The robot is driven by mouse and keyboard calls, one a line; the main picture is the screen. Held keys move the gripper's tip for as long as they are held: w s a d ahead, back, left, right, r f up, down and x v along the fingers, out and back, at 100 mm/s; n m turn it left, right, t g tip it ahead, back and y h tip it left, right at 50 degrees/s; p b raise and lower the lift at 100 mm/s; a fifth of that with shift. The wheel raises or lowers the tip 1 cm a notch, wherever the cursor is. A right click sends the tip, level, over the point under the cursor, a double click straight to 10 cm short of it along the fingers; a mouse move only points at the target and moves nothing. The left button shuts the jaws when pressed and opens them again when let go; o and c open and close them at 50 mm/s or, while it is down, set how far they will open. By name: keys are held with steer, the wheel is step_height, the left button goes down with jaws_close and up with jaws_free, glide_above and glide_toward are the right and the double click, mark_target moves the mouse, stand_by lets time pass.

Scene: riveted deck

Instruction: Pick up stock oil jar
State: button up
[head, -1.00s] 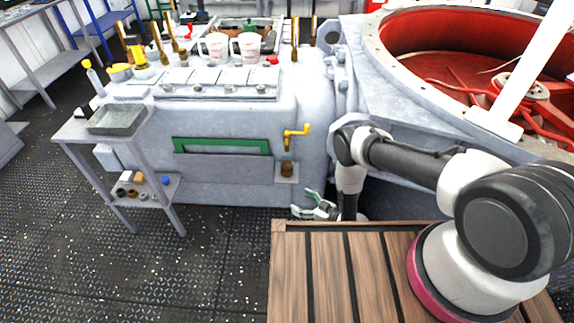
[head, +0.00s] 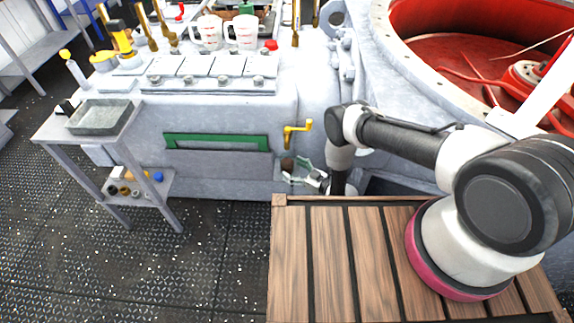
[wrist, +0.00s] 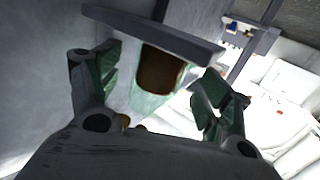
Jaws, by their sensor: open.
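The oil jar, a small brown jar (head: 287,164), sits on a small ledge low on the front of the grey machine, below the yellow crank handle. In the wrist view the brown jar (wrist: 160,75) shows ahead between my fingers, beside a grey ledge bar (wrist: 150,33) that crosses the view. My gripper (head: 308,173) is just right of the jar in the head view, with its fingers apart. In the wrist view my gripper (wrist: 158,92) has green-padded fingers spread on either side of the jar, and I see no contact. Its depth between them is hard to judge.
The grey machine (head: 220,110) carries two white measuring jugs (head: 225,33) on top. A yellow crank (head: 297,133) sticks out above the jar. A side table (head: 100,117) with a tray stands left. A red-lined round tub (head: 450,60) is at right. The left floor is clear.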

mark_target(293, 169)
steer(key=x, duration=0.3)
steer(key=shift+w+a, duration=0.15)
steer(key=shift+a, duration=0.1)
steer(key=shift+c, duration=0.4)
steer(key=c, duration=1.2)
steer(key=shift+o, duration=0.2)
steer(key=shift+r, duration=0.2)
